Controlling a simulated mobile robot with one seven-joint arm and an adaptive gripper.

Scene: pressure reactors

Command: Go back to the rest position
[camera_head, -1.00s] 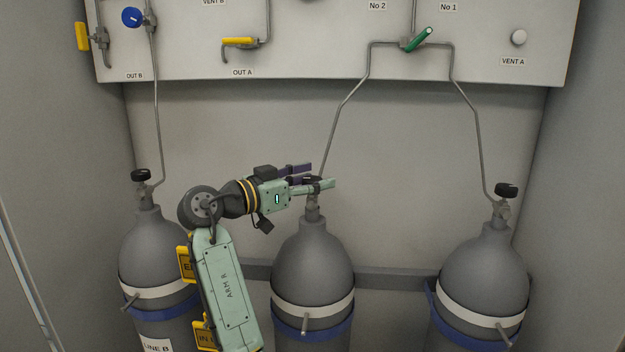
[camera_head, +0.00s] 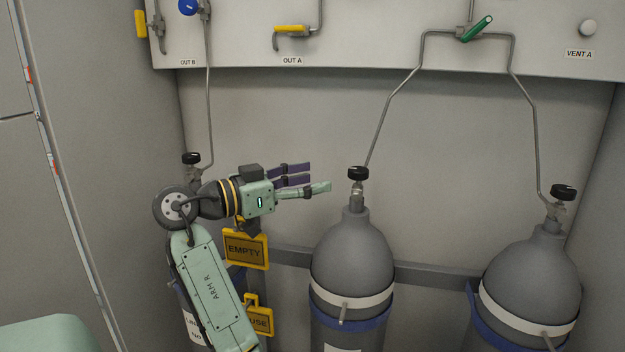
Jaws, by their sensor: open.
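My gripper (camera_head: 320,178) is open and empty, its fingers pointing right. Its fingertips are apart from the black valve knob (camera_head: 358,173) on top of the middle grey gas cylinder (camera_head: 352,250), a short way to its left in the picture. My arm rises from the bottom of the picture and hides most of the left cylinder, whose black knob (camera_head: 192,158) shows above my wrist.
A right cylinder (camera_head: 535,275) stands beyond the middle one. Yellow signs, one reading EMPTY (camera_head: 246,249), hang behind my arm. The panel (camera_head: 380,50) above carries a green handle (camera_head: 475,28), a yellow handle (camera_head: 291,29) and thin pipes. A wall is at the left.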

